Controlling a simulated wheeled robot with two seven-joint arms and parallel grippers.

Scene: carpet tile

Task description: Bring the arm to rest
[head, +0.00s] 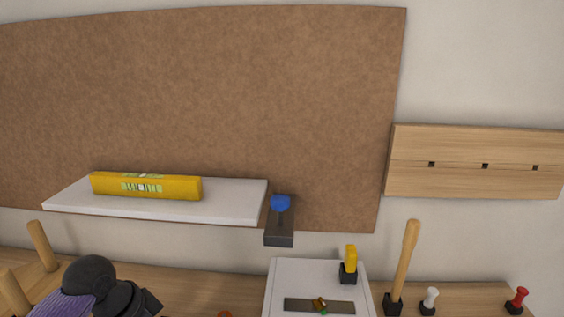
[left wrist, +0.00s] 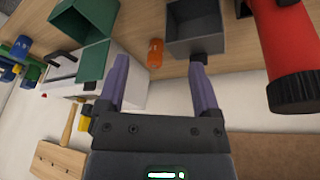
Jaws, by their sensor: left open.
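A grey open bin (left wrist: 193,30) and an orange bottle (left wrist: 155,53) show beyond the fingertips. My right gripper is in neither view.
A white shelf (head: 230,204) holding a yellow box (head: 147,186) juts from the brown wall board (head: 200,80). A dark bracket (head: 279,230) with a blue knob is beside it. A red cylinder (left wrist: 283,35) is near the right finger; a green bin (left wrist: 88,40) is left.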

